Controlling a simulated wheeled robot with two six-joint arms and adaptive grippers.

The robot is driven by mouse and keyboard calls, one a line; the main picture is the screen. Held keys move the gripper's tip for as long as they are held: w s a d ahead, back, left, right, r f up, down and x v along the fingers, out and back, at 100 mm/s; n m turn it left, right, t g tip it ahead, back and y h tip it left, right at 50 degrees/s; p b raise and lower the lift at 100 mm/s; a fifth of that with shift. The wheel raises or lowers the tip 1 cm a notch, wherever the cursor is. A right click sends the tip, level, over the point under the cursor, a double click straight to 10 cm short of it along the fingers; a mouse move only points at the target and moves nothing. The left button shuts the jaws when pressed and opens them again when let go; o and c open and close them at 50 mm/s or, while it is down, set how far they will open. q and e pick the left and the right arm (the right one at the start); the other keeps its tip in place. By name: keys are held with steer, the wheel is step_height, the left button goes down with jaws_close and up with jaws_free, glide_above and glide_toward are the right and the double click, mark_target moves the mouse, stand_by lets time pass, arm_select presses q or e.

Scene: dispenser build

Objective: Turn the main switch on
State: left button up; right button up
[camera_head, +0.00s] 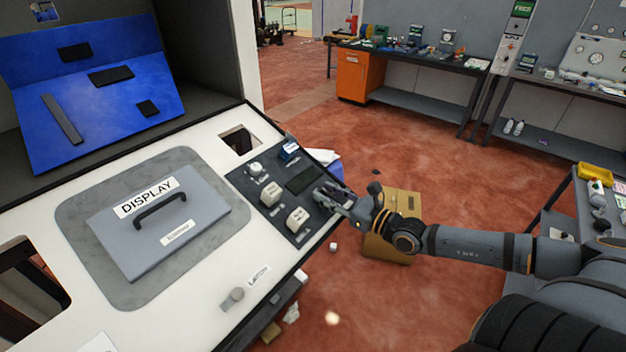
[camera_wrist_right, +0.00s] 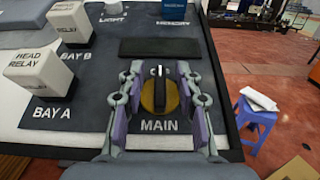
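The main switch (camera_wrist_right: 160,92) shows in the right wrist view as a round yellow base with a dark upright handle, above the label MAIN on the dark panel (camera_wrist_right: 95,128). My right gripper (camera_wrist_right: 160,82) is open, with one finger on each side of the switch and a gap to the handle on both sides. In the head view my right gripper (camera_head: 330,196) is at the right edge of the panel and largely hides the switch. My left gripper is not in view.
White head relays stand at Bay A (camera_wrist_right: 42,74) and Bay B (camera_wrist_right: 70,24). A dark slot (camera_wrist_right: 160,47) lies behind the switch. A blue memory block (camera_head: 289,151) and a light knob (camera_head: 255,168) are farther back. A grey DISPLAY lid (camera_head: 195,215) lies on the white desk top.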

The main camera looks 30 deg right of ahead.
steer(key=shift+w, duration=0.1)
steer(key=shift+c, duration=0.4)
jaws_close()
